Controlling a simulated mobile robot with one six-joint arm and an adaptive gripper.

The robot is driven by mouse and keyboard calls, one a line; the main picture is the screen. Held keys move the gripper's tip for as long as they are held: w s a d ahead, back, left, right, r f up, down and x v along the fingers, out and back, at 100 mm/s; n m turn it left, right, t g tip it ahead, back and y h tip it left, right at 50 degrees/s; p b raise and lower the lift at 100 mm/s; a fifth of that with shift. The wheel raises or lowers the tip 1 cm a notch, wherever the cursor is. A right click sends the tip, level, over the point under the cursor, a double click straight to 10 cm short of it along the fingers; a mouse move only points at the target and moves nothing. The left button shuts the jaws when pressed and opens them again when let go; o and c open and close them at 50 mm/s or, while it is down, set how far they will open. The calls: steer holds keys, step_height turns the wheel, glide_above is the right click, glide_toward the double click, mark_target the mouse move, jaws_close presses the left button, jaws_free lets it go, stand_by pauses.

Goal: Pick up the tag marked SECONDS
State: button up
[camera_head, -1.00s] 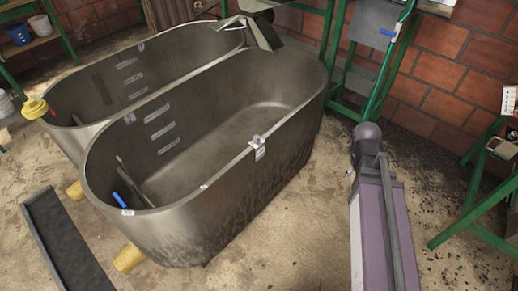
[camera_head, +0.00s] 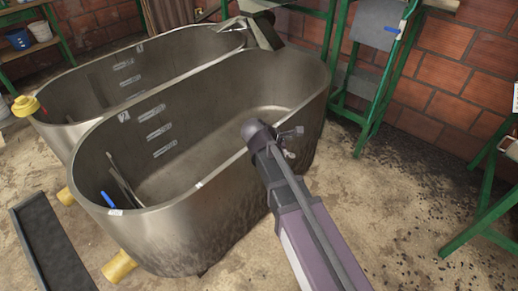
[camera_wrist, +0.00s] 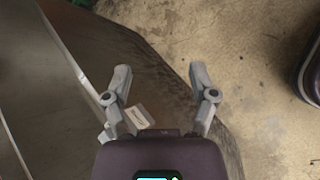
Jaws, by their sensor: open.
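A small pale tag (camera_wrist: 138,116) with a faint marking hangs at the near tank's rim in the wrist view. Its lettering is too small to read. My gripper (camera_wrist: 160,76) is open with its two grey fingers spread over the tank's outer side. The tag lies low between the fingers, close to the left one; contact cannot be told. In the head view my arm crosses the near tank's (camera_head: 200,235) front rim and covers the spot where a tag hung. Other small pale pieces sit on that rim, one at the middle (camera_head: 199,184) and one at the left (camera_head: 115,212).
A second grey tank (camera_head: 60,100) stands behind the near one. Yellow pipe stubs (camera_head: 119,266) stick out below. A dark tray (camera_head: 50,240) lies on the floor at left. Green metal frames (camera_head: 375,80) stand by the brick wall. The floor right of the tank is clear.

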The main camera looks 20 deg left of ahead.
steer(key=s+a+n+t+b, duration=0.1)
steer(key=a+n, duration=0.2)
steer(key=a, duration=0.3)
steer(key=s+a+n+t+b, duration=0.2)
steer(key=a+n, duration=0.1)
steer(key=a, duration=0.3)
steer(key=s+a+n+t+b, duration=0.1)
steer(key=a+n+t+b, duration=0.1)
steer(key=a, duration=0.5)
steer(key=shift+s+f+n+y, duration=0.15)
steer(key=shift+n+y, duration=0.25)
steer(key=shift+n, duration=0.5)
steer(key=shift+s+a+n+t, duration=0.2)
steer(key=shift+a+n+t, duration=0.1)
steer(key=shift+a, duration=0.1)
steer(key=b+x, duration=0.3)
steer(key=x, duration=0.4)
steer(key=shift+w+d+f, duration=0.1)
steer(key=shift+w, duration=0.15)
steer(key=shift+w+d+f, duration=0.1)
steer(key=shift+w+d, duration=0.1)
steer(key=shift+w, duration=0.25)
steer(key=shift+b+x, duration=1.15)
steer(key=shift+x, duration=1.4)
steer(key=shift+d, duration=0.1)
steer(key=shift+c, duration=0.2)
